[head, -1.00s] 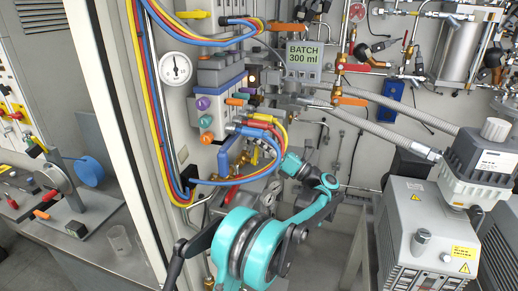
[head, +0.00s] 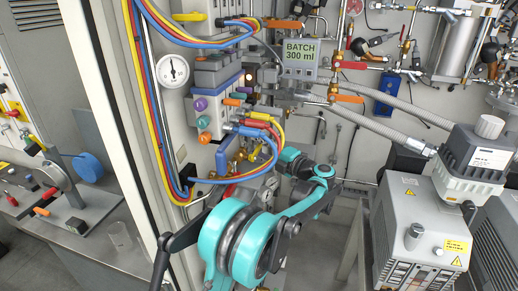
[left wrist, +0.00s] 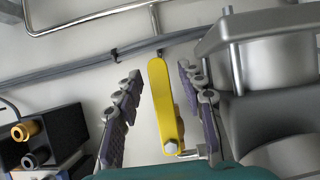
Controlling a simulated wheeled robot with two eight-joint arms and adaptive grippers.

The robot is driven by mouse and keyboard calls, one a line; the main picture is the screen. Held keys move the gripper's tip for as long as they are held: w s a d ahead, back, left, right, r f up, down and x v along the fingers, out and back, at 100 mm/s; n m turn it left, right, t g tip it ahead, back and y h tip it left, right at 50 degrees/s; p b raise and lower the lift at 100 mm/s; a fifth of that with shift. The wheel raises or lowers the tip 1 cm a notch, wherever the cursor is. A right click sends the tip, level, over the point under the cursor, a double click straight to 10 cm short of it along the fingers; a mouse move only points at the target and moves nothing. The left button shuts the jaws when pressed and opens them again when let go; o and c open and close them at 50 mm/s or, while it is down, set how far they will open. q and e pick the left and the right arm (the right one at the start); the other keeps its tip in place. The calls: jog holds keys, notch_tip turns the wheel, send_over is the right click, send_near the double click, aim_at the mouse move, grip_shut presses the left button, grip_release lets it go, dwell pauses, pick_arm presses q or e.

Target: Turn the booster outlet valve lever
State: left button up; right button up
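A yellow lever (left wrist: 164,110) stands nearly upright in the middle of the left wrist view, with a bolt at its lower end. My left gripper (left wrist: 160,76) is open, with one dark finger on each side of the lever. A gap shows between the lever and each finger, so it is not gripped. My right gripper is in neither view.
A grey metal housing (left wrist: 270,90) is close on the right of the fingers. A black box with a brass fitting (left wrist: 28,131) is at lower left. Coloured hoses (head: 250,140) hang above my arm. A pump unit (head: 425,235) stands at right.

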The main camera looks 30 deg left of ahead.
pick_arm(q)
jog(key=shift+d, duration=0.15)
jog(key=shift+v, duration=0.85)
jog(key=shift+v, duration=3)
jog(key=shift+r, duration=0.1)
